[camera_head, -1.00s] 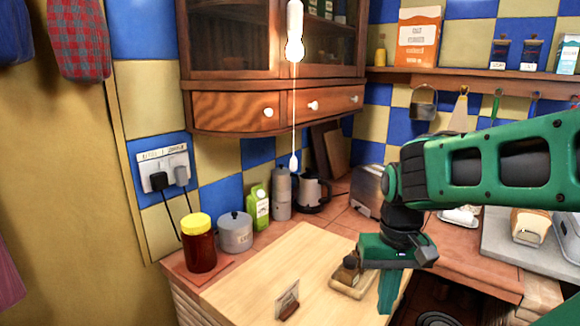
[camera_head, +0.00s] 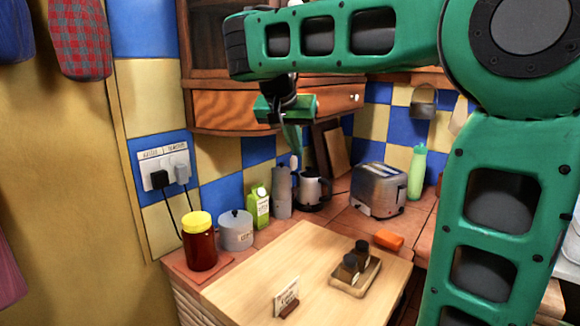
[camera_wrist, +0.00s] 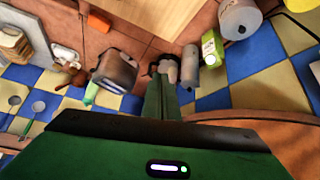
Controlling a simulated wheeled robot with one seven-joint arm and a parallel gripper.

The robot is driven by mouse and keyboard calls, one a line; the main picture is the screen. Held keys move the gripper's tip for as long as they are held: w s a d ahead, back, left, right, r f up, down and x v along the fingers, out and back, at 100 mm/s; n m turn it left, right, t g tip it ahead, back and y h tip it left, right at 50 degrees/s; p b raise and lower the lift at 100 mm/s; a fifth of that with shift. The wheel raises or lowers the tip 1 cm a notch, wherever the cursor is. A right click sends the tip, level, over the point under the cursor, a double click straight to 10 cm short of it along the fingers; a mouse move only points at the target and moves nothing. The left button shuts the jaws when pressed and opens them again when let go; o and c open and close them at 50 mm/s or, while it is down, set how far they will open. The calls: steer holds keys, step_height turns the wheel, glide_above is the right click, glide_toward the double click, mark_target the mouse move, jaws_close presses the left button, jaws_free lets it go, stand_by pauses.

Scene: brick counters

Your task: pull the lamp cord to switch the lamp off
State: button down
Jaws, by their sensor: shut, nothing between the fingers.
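My gripper (camera_head: 298,150) points down in front of the wall cupboard, its fingers shut with nothing between them. The white knob of the lamp cord (camera_head: 293,161) shows just under and beside the fingertips; I cannot tell whether they touch it. The bulb and the cord above the knob are hidden behind my arm in the head view. In the wrist view my fingers (camera_wrist: 161,82) are together, with a pale shape at their tips that I cannot tell apart from the kettle behind.
The wall cupboard (camera_head: 225,108) is close behind my gripper. Below stand a kettle (camera_head: 312,188), a grey canister (camera_head: 281,192), a green carton (camera_head: 259,206) and a toaster (camera_head: 378,190). A wooden board (camera_head: 245,275) carries a small tray (camera_head: 366,283) with dark jars.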

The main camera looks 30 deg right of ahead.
mark_target(293, 160)
steer(key=shift+w+a+r, duration=0.85)
steer(key=shift+w+a, duration=0.1)
steer(key=shift+a, duration=0.1)
steer(key=shift+x, duration=3.55)
steer(key=shift+d, duration=0.1)
steer(key=shift+s+a+r, duration=0.3)
steer(key=shift+s+a, duration=0.15)
steer(key=shift+a, duration=0.15)
steer(key=shift+s+a+r, duration=0.25)
steer(key=shift+s+a, duration=0.25)
steer(key=shift+a, duration=0.05)
steer(key=shift+a+r, duration=0.1)
